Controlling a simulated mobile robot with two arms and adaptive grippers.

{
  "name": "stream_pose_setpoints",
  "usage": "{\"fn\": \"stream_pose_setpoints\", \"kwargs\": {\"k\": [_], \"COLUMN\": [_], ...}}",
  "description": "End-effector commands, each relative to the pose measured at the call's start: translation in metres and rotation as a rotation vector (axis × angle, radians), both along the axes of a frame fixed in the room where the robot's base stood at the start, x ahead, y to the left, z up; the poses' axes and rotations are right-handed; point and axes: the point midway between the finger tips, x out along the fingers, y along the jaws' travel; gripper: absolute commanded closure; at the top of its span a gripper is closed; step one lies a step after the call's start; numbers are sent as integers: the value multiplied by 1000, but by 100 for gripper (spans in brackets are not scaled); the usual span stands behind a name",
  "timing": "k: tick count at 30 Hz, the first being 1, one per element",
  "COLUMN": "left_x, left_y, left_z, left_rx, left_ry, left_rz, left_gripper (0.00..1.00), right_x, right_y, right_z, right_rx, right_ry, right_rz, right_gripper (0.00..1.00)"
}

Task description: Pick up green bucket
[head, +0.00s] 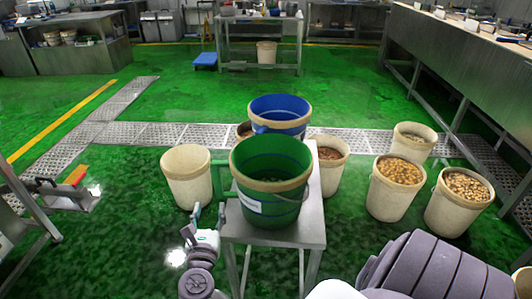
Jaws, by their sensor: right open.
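The green bucket (270,208) stands upright on a narrow metal table (312,222) in the middle of the head view. It has a tan rim, a white label low on its left front and a green side handle at its left. I see nothing between the fingers. Whether a finger touches the handle I cannot tell.
A blue bucket (280,124) stands just behind the green one. A cream bucket (187,178) is on the floor at left. Several filled cream buckets (390,199) stand at right. A long metal counter (460,62) runs along the right. Green floor is open at the left.

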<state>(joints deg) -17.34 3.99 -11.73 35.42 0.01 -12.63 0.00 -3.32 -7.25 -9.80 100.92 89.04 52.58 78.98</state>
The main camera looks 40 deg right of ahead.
Motion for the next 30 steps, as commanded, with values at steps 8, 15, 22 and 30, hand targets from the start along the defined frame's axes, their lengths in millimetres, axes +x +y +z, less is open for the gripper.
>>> {"fn": "stream_pose_setpoints", "kwargs": {"k": [8,15,22,30], "left_x": [0,2,3,4], "left_y": [6,11,11,10], "left_z": [12,14,24,26], "left_rx": [8,12,13,12], "left_ry": [-1,-3,-6,-7], "left_rz": [0,3,3,2], "left_gripper": [0,0,0,0], "right_x": [39,56,71,88], "right_y": [-39,-55,-79,-96], "right_z": [4,1,0,-4], "right_rx": [-2,-1,-7,-2], "right_ry": [-2,0,1,1], "right_rz": [-2,0,0,1], "right_gripper": [48,48,48,48]}}
